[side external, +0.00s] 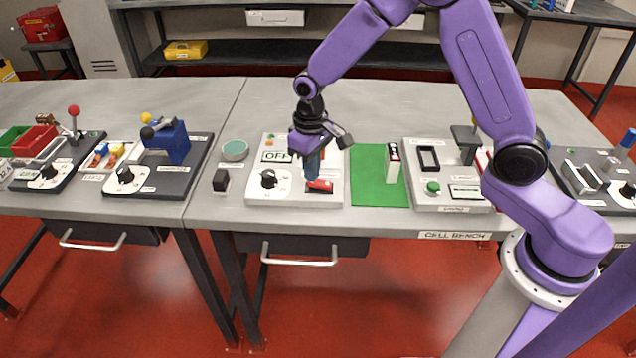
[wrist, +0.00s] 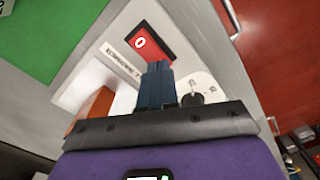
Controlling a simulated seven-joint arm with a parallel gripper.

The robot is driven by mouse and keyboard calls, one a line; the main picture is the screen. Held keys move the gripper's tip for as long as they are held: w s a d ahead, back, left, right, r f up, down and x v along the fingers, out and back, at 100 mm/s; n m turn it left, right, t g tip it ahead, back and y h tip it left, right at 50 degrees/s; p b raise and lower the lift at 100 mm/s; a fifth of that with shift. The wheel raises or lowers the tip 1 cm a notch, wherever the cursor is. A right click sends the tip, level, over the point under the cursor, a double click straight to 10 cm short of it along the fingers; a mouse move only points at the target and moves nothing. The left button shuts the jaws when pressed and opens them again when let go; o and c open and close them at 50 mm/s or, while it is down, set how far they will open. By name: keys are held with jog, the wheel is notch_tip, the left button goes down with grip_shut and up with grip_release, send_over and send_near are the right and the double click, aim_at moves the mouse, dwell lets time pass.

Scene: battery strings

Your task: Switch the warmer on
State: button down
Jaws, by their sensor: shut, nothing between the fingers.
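The warmer (side external: 256,194) is a pale panel on the bench with an OFF sign (side external: 275,157), a black dial knob (side external: 268,178) and a red rocker switch (side external: 320,186). In the wrist view the red switch (wrist: 150,43) shows a white 0 mark, with a printed label strip (wrist: 122,60) beside it. My gripper (side external: 312,176) points down over the panel, just by the switch. Its blue-grey fingers are together and empty in the wrist view (wrist: 157,70), with their tips at the switch's near end. Whether they touch it I cannot tell.
A green mat (side external: 375,195) with a white and black upright block (side external: 392,163) lies right of the warmer. Another panel with a green knob (side external: 433,187) stands beyond it. A small black block (side external: 221,180) and a round green-topped dish (side external: 234,150) are to the left.

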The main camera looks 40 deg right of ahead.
jog(key=shift+f, duration=0.55)
dwell(0.4)
jog(key=shift+r, duration=3.5)
jog(key=s+d+r+n, duration=0.1)
jog(key=s+d+n, duration=0.1)
jog(key=s, duration=0.8)
jog(key=s+d+r+n, duration=0.2)
jog(key=s+n, duration=0.2)
jog(key=s, duration=0.6)
jog(key=s+d+r+n, duration=0.2)
jog(key=s+d+n, duration=0.1)
jog(key=s, duration=0.7)
jog(key=shift+n, duration=0.3)
